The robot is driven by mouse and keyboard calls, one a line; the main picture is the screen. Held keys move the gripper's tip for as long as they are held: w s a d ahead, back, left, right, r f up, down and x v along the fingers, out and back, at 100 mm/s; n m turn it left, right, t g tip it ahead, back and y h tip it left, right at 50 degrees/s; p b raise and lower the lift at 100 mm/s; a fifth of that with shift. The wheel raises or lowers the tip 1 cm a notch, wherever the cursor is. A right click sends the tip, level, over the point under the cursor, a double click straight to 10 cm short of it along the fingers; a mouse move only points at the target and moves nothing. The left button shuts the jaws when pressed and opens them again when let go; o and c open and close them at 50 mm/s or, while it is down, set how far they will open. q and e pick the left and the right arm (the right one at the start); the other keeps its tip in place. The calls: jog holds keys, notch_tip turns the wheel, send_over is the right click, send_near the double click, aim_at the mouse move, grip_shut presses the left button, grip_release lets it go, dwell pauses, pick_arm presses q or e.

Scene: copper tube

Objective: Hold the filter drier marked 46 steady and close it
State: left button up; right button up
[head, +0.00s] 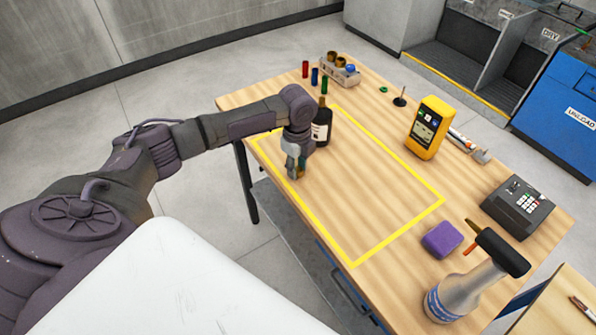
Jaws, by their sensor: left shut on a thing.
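My left gripper (294,172) reaches down over the left part of the wooden table, inside the yellow outlined area near its left edge. I cannot tell whether this is the filter drier, and no mark 46 is readable anywhere. My right gripper is not in view.
A dark bottle with a white label (321,127) stands close behind my left gripper. A yellow meter (428,128), a purple block (441,239), a keypad device (517,207) and a spray bottle (462,291) stand to the right. The outlined area's middle is clear.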

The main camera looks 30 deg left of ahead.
aim_at(300, 170)
pick_arm(q)
jog(key=shift+r, duration=0.15)
jog(key=shift+r, duration=0.25)
jog(key=r, duration=0.1)
jog(key=d+r+b, duration=0.1)
jog(key=r, duration=0.1)
jog(key=shift+w+r, duration=0.1)
jog(key=shift+r, duration=0.2)
jog(key=d+r, duration=0.2)
jog(key=d, duration=0.1)
jog(key=d+r+b, duration=0.1)
jog(key=d+r, duration=0.1)
jog(key=d, duration=0.2)
jog(key=w+d+r+b, duration=0.1)
jog(key=d+r, duration=0.1)
jog(key=d, duration=0.1)
jog(key=shift+d+r, duration=0.3)
jog(key=shift+d, duration=0.05)
jog(key=shift+s, duration=0.1)
jog(key=shift+s+d+r+n, duration=0.15)
jog(key=shift+s+d+n, duration=0.2)
jog(key=shift+s+n, duration=2.65)
jog(key=shift+s+d+r+n, duration=0.1)
jog(key=shift+s+d+n, duration=0.25)
jog(key=shift+s+n, duration=2.65)
jog(key=shift+s+d+r+n, duration=0.15)
jog(key=shift+s+d+n, duration=0.2)
jog(key=shift+s+n, duration=2.6)
jog(key=shift+w+n, duration=0.85)
